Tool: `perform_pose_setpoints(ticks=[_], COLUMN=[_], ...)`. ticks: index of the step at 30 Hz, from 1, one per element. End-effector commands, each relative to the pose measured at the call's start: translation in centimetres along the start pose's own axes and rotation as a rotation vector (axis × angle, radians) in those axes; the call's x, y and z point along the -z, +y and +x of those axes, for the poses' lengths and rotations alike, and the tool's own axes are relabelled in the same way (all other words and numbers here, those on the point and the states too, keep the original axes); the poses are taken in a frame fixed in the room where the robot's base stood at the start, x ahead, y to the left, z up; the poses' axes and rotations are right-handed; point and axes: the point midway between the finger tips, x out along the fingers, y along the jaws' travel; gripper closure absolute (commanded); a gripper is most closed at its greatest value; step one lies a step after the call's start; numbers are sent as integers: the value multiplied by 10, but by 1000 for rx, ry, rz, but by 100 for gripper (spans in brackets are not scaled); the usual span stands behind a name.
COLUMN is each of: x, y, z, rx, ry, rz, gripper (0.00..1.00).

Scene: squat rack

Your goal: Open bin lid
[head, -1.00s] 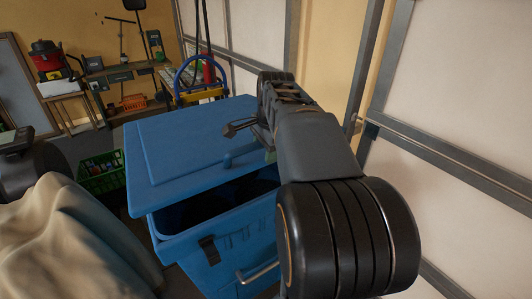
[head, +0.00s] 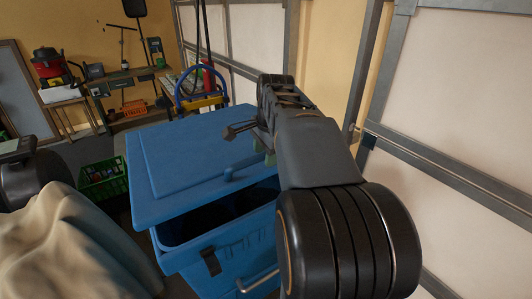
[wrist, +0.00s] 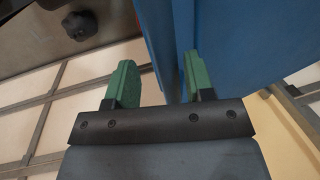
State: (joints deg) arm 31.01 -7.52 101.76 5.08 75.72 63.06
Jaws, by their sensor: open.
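The blue bin (head: 245,240) stands in front of me with its blue lid (head: 190,155) partly raised. A dark gap shows between the lid's front edge and the bin rim. My gripper (head: 266,153) is at the lid's right front side, mostly hidden by my arm in the head view. In the wrist view my gripper (wrist: 160,82) is open, its two green fingers apart. A blue surface of the bin or lid (wrist: 215,35) shows behind and between them; I cannot tell whether they touch it.
A beige cloth-like heap (head: 65,245) lies at the lower left. A green crate (head: 102,180) is on the floor left of the bin. A blue hand truck (head: 200,90) and a shelf (head: 125,75) stand behind. The panelled wall (head: 455,190) is close on the right.

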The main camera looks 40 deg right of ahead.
Motion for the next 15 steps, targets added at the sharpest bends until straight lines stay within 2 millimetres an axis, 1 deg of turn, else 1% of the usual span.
perform_pose_setpoints(ticks=[1, 15], x=[0, 0], y=[-1, -7], z=[-7, -42], rx=[0, 1], ry=[0, 0], rz=[0, 0], gripper=[52, 52])
